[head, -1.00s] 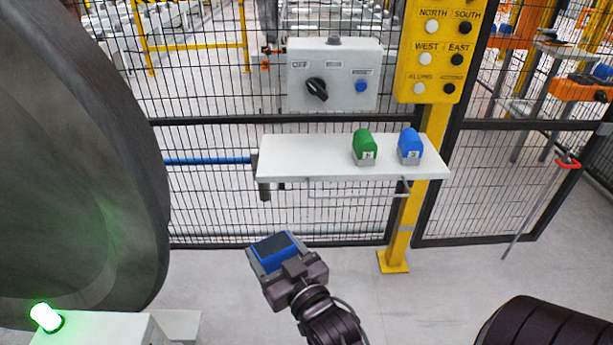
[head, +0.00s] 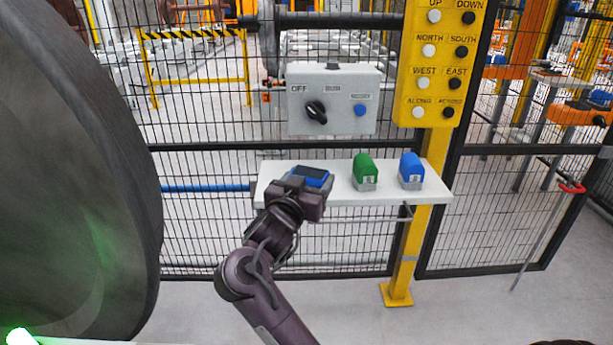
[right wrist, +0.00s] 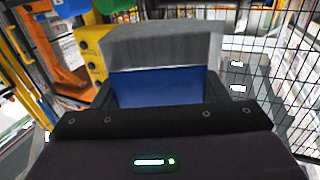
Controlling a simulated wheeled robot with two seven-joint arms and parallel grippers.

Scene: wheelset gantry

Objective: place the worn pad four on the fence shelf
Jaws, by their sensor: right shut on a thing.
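My right gripper (head: 301,191) is shut on a blue pad with a dark face (head: 311,175). In the head view the pad is in front of or over the left part of the white fence shelf (head: 390,194); I cannot tell whether it touches the shelf. In the right wrist view the held pad (right wrist: 160,88) shows a blue body and a grey block, partly hidden by the gripper. A green pad (head: 364,172) and another blue pad (head: 411,170) stand upright on the shelf's right part. My left gripper is not in view.
A grey switch box (head: 334,98) hangs on the mesh fence above the shelf. A yellow button panel (head: 440,65) and post (head: 402,265) stand at the right. A large dark wheel (head: 80,180) fills the left side. Shelf room lies between the held pad and the green pad.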

